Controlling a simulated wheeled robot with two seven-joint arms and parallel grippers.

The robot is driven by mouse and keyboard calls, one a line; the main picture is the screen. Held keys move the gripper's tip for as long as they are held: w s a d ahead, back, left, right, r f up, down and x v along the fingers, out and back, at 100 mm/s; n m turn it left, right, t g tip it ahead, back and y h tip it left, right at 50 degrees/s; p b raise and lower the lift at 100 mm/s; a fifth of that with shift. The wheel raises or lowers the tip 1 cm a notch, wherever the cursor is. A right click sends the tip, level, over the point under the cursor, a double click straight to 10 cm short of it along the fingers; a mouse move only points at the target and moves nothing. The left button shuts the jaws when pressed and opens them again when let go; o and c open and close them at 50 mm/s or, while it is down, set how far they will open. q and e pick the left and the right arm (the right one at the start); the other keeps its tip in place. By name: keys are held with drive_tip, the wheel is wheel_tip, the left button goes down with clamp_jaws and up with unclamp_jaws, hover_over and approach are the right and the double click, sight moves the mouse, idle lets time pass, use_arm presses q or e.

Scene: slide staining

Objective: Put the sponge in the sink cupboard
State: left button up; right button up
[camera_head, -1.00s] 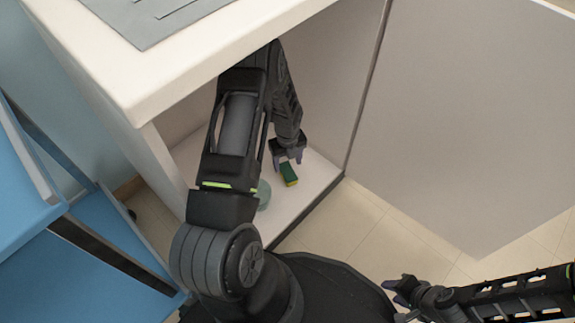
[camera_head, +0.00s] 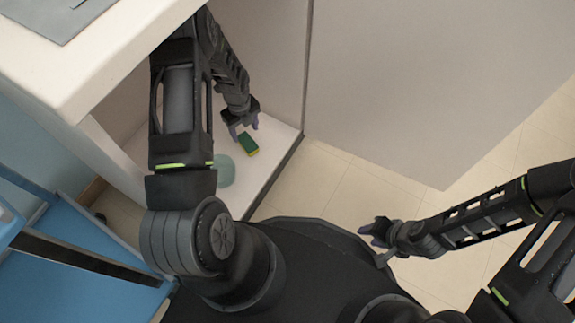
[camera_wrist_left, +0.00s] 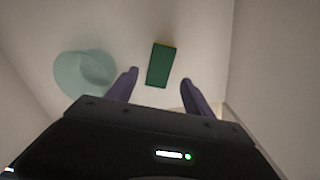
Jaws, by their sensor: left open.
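The green and yellow sponge (camera_head: 248,145) lies on the white floor of the open sink cupboard (camera_head: 270,160), near its front edge. My left gripper (camera_head: 242,129) is inside the cupboard, open, with its fingertips beside the sponge. In the left wrist view the sponge (camera_wrist_left: 160,65) lies just beyond the two open fingers (camera_wrist_left: 158,88), with nothing held between them. My right gripper (camera_head: 372,232) is outside the cupboard, over the floor; whether its fingers are apart is too small to tell.
A pale green round container (camera_head: 224,171) stands on the cupboard floor left of the sponge; it also shows in the left wrist view (camera_wrist_left: 84,74). The cupboard door (camera_head: 420,90) is open at the right. A blue unit (camera_head: 75,265) stands at the lower left. Tiled floor (camera_head: 330,180) is clear.

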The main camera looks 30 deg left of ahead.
use_arm(q)
drive_tip(key=d+n, duration=0.1)
drive_tip(key=d, duration=0.1)
drive_tip(key=s+d+n, duration=0.1)
drive_tip(key=d+n, duration=0.1)
drive_tip(key=d, duration=0.1)
drive_tip(key=d+f+n+h, duration=0.1)
drive_tip(key=d+n, duration=0.1)
drive_tip(key=d, duration=0.1)
drive_tip(key=shift+s+d+f, duration=0.1)
drive_tip(key=shift+s, duration=0.25)
drive_tip(key=s+d+r+n+h, duration=0.1)
drive_tip(key=s+d+r+n, duration=0.1)
drive_tip(key=s+d+n, duration=0.5)
drive_tip(key=s+d+r+n+t+h, duration=0.1)
drive_tip(key=s+d+r+n, duration=0.1)
drive_tip(key=s+d+n, duration=0.5)
drive_tip(key=d+n, duration=0.6)
drive_tip(key=d, duration=0.2)
drive_tip(key=shift+s+n+h, duration=0.25)
drive_tip(key=shift+n+h, duration=0.05)
drive_tip(key=shift+h, duration=0.1)
drive_tip(key=shift+c, duration=0.4)
